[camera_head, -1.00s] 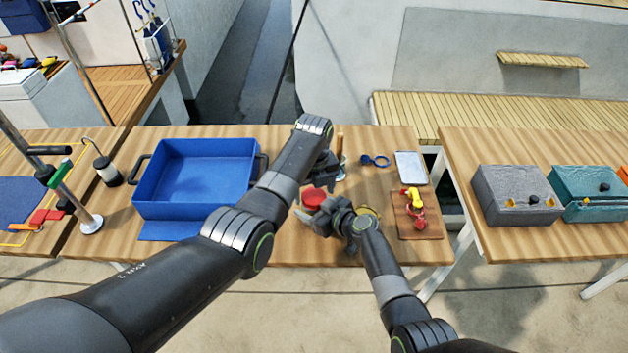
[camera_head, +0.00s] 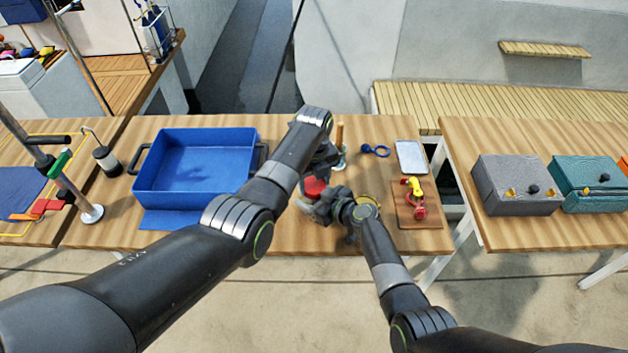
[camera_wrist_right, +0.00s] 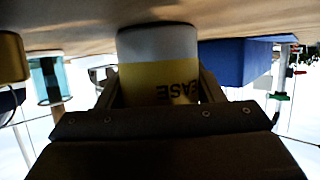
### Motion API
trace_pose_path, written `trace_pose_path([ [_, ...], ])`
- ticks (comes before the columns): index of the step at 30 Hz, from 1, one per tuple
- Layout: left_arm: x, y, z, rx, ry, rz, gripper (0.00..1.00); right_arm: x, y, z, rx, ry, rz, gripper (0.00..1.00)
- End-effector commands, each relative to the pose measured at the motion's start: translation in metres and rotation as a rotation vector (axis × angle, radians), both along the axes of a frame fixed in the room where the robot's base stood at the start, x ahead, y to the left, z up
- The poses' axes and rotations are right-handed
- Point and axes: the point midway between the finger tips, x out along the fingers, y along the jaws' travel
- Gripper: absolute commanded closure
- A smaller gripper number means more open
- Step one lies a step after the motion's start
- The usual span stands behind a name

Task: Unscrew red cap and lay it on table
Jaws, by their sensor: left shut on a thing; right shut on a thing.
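The red cap (camera_head: 315,187) shows in the head view, partly hidden by my grippers, on top of a container. My left gripper (camera_head: 320,172) comes down over the cap from behind and is shut on it; its fingertips are mostly hidden. My right gripper (camera_head: 318,208) is low at the near side of the container. The right wrist view, which is upside down, shows its fingers shut on the container (camera_wrist_right: 158,80), pale with a yellow label reading "EASE". The container stands upright on the table (camera_head: 270,232).
A blue bin (camera_head: 163,200) stands left of my grippers. Right of them are a yellow-rimmed round tin (camera_head: 368,200), a blue ring-shaped item (camera_head: 376,150), a pale tray (camera_head: 410,157) and a wooden board (camera_head: 405,217) with red and yellow hardware.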

Motion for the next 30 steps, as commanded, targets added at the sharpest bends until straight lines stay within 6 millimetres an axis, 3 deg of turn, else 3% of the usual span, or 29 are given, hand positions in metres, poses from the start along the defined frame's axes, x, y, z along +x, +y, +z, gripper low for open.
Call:
trace_pose_path([
  [18,0.0004,-0.0003,0.001,-0.003,0.001,0.942,0.72,-0.001,-0.0001,-0.0016,-0.002,0.002,0.001,1.0],
  [24,0.0004,-0.0003,0.0012,-0.003,0.002,1.081,0.72,-0.001,-0.0001,-0.0016,-0.002,0.002,0.001,1.0],
  [30,0.0005,-0.0004,0.0012,-0.004,0.001,1.092,0.72,-0.0011,0.0,-0.0016,-0.002,0.002,0.001,1.0],
])
